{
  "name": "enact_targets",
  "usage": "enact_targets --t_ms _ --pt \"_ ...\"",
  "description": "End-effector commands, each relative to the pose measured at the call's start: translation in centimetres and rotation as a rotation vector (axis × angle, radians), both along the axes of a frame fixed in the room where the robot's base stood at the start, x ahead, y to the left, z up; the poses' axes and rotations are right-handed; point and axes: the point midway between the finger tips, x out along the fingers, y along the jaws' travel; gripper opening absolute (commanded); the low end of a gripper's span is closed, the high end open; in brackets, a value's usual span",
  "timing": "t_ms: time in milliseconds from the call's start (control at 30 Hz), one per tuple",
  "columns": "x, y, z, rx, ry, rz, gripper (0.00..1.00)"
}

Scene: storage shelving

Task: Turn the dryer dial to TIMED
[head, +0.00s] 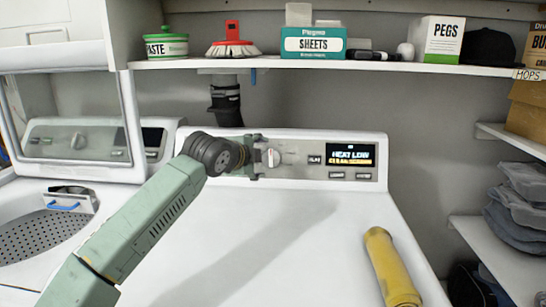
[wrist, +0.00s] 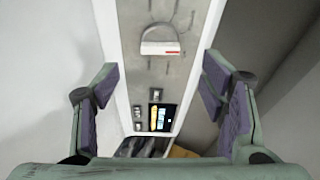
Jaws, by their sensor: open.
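The dryer dial (head: 273,157) is a pale round knob on the grey control panel (head: 300,171) of the white dryer. In the wrist view the dial (wrist: 160,42) shows a raised white grip bar with a red mark at its right end. My gripper (head: 257,157) is at the panel, just left of the dial in the head view. Its purple-padded fingers (wrist: 160,70) are open, spread wide to either side of the panel, with nothing between them. The dial lies beyond the fingertips, and I see no contact. The dial's labels are too small to read.
A lit display (head: 351,154) reads HEAT LOW, with small buttons around it. A yellow cylinder (head: 391,265) lies on the dryer top at right. A washer (head: 75,150) with a raised lid stands left. A shelf (head: 330,65) holding boxes and a brush runs above.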

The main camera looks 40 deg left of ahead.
Motion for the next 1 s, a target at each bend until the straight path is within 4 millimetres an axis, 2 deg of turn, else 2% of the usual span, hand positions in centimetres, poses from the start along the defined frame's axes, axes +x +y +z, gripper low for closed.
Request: enact_targets --t_ms 200,400,567,833,1000 --pt "4.0 0.9 -1.2 -0.002 0.001 -0.003 0.65" --pt "6.4 1.6 -2.5 -0.001 0.0 -0.003 0.65" --pt "7.2 1.9 -3.1 0.0 0.0 -0.002 0.65" --pt "7.3 1.9 -3.2 0.001 0.0 -0.003 0.65" --pt "7.3 1.9 -3.2 0.001 0.0 -0.003 0.54"
